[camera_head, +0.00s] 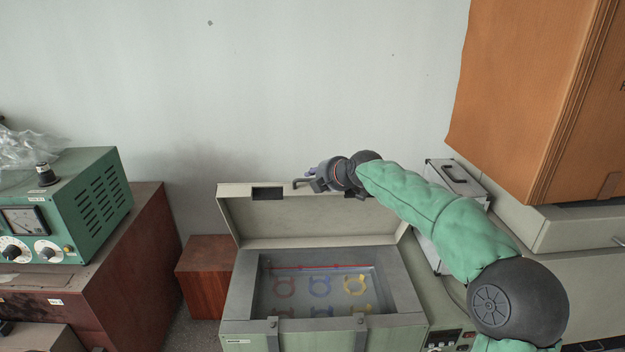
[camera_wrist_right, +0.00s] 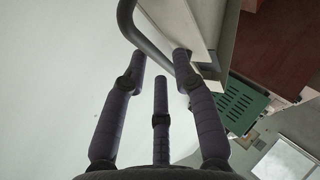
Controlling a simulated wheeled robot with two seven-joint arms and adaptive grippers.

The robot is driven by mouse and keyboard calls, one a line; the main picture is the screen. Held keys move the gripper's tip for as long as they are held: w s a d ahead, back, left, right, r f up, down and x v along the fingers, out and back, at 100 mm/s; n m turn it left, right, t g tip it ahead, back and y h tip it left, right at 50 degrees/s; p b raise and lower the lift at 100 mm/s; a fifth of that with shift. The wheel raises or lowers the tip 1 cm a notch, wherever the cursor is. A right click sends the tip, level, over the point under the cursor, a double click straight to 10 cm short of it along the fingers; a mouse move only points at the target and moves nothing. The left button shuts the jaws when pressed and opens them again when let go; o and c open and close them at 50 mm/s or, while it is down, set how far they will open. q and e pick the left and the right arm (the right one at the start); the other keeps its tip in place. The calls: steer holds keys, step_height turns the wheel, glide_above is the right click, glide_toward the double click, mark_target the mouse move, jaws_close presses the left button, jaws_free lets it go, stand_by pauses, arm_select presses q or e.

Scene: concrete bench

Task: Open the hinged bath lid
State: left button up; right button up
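The bath (camera_head: 237,290) is a pale green-grey box with an open top. Its hinged lid (camera_head: 325,222) is raised, standing up at the back of the bath and leaning slightly backward. A dark bar handle (camera_head: 300,183) sticks out from the lid's top edge; it also shows in the right wrist view (camera_wrist_right: 152,30), beyond the fingertips. My right gripper (camera_head: 316,182) is at the lid's top edge beside the handle. In the wrist view its fingers (camera_wrist_right: 160,68) are spread apart with nothing held between them. Contact with the lid cannot be told. My left gripper is out of view.
Inside the bath lie several coloured rings (camera_head: 320,287) under a red bar (camera_head: 318,267). A green instrument (camera_head: 92,200) stands on a brown cabinet at left. A silver case (camera_head: 455,180) and a large orange-brown box (camera_head: 530,90) are at right. The wall is behind.

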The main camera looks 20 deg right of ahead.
steer(key=v, duration=0.9)
